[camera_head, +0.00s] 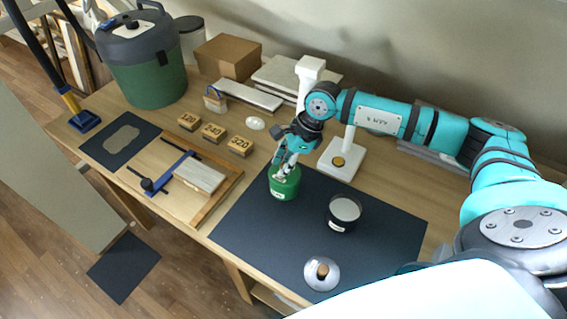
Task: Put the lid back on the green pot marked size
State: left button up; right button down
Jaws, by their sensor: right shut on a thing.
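The green pot (285,188) stands upright at the left part of the dark mat, with a pale label on its front. My right gripper (287,170) points down at the middle of its top. It is shut on what looks like a lid, mostly hidden by the fingers. The lid looks to be at the pot's mouth; I cannot tell if it is seated. My left gripper is not in view.
An open black pot (341,225) with white contents stands right of the green pot. The dark mat (250,222) is mostly clear. Several marked wooden blocks (213,132) and a white stand (343,169) are behind. A wooden frame (220,207) lies left.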

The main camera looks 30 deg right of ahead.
jog(key=c, duration=0.6)
grip_release()
jog(key=shift+o, duration=0.2)
jog(key=shift+r+p, duration=1.7)
jog(key=shift+r, duration=1.8)
jog(key=shift+c, duration=0.4)
grip_shut()
